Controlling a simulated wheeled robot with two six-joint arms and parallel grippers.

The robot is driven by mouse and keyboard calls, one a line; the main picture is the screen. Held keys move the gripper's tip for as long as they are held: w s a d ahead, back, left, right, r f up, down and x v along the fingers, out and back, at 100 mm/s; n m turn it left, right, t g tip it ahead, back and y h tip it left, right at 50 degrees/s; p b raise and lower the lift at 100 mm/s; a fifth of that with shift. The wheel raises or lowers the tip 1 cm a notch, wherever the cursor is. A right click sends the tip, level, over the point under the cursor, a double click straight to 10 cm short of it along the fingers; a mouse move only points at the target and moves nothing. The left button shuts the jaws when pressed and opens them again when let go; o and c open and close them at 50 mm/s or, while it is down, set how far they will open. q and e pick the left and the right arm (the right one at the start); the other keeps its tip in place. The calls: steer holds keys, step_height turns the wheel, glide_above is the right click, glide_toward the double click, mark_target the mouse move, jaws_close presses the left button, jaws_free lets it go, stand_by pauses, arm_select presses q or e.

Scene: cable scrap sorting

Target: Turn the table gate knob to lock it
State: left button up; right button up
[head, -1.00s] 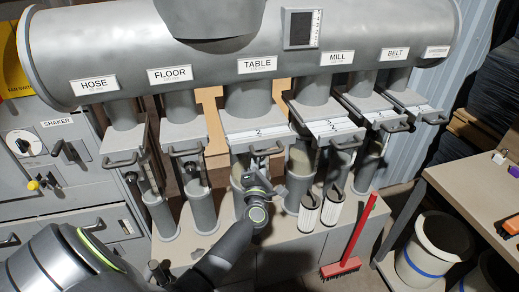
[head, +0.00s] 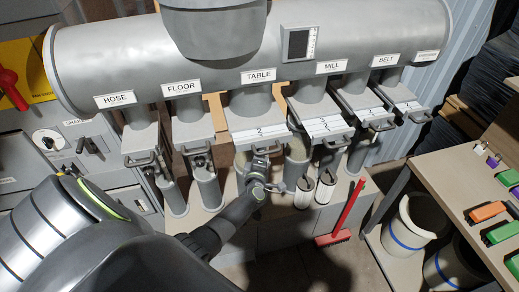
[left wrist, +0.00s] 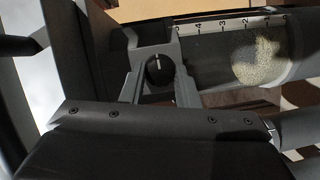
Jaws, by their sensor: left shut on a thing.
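The table gate (head: 240,136) hangs under the duct branch with the TABLE label (head: 258,76) in the head view. My left gripper (head: 259,164) is at the front of this gate, below its handle. In the left wrist view the round black knob (left wrist: 159,70) carries a pale line that runs nearly up and down in the picture. The left gripper's fingers (left wrist: 159,82) stand on both sides of the knob and are shut on it. A numbered scale (left wrist: 220,23) lies on the gate slide beside it. In the head view the gripper hides the knob. My right gripper is not in view.
Similar gates hang on both sides, under FLOOR (head: 181,87) and MILL (head: 331,67). Two filter-like cylinders (head: 325,188) and a red brush (head: 340,225) stand to the right below. A workbench (head: 440,175) with coloured items is at the right.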

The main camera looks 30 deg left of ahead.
arm_select(q)
steer(key=shift+p, duration=0.3)
steer(key=o, duration=1)
steer(key=shift+v, duration=8.7)
